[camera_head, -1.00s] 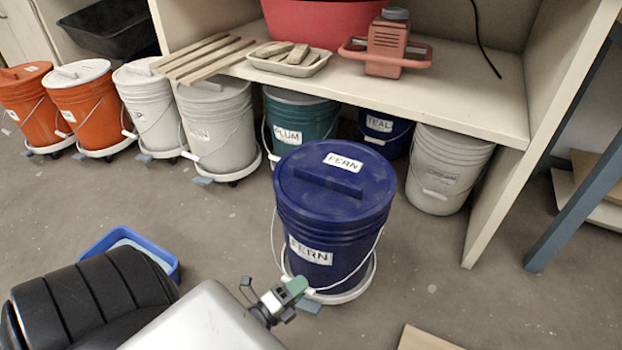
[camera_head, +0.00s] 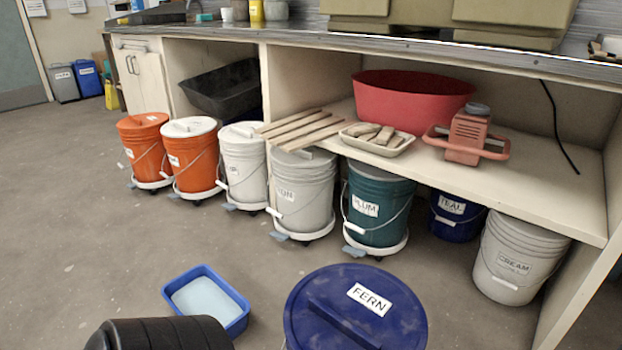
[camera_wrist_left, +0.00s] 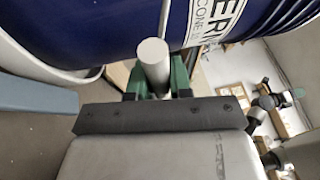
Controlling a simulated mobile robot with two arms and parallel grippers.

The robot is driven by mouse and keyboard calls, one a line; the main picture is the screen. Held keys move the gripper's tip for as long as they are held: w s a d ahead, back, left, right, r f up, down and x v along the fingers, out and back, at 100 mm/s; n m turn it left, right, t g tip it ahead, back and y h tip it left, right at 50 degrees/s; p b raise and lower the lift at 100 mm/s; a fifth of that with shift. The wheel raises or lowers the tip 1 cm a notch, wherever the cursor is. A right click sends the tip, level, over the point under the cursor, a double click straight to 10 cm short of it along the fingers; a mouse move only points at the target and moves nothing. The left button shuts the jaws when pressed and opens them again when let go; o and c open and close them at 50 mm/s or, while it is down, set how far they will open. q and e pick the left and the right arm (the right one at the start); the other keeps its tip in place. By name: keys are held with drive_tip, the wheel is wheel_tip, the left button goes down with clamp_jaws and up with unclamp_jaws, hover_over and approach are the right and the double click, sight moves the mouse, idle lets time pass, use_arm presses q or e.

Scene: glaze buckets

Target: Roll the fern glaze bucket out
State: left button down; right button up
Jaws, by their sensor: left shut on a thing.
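The fern glaze bucket (camera_head: 325,305) is dark blue with a FERN label on its lid. It stands out in front of the shelf, and its lower part is cut off by the bottom edge of the head view. In the left wrist view its blue side (camera_wrist_left: 90,25) fills the top, with a white dolly rim (camera_wrist_left: 40,60) at the left. My left gripper (camera_wrist_left: 153,82) has green fingers shut around the white grip of the bucket's handle (camera_wrist_left: 153,58). The head view does not show this gripper. I cannot make out my right gripper.
A plum bucket (camera_head: 378,210), a teal bucket (camera_head: 455,222) and a cream bucket (camera_head: 515,262) stand under the shelf (camera_head: 510,195). White and orange buckets (camera_head: 192,165) stand left. A blue tray (camera_head: 240,318) lies left of the fern bucket. Open floor (camera_head: 70,230) extends left.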

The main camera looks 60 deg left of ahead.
use_arm(q)
drive_tip(key=shift+s+d, duration=0.2)
drive_tip(key=shift+s, duration=0.55)
drive_tip(key=shift+s+d, duration=0.2)
drive_tip(key=shift+s, duration=0.5)
drive_tip(key=c, duration=1)
unclamp_jaws()
drive_tip(key=shift+c, duration=0.2)
drive_tip(key=v, duration=1)
drive_tip(key=shift+s, duration=0.4)
drive_tip(key=shift+a, duration=0.1)
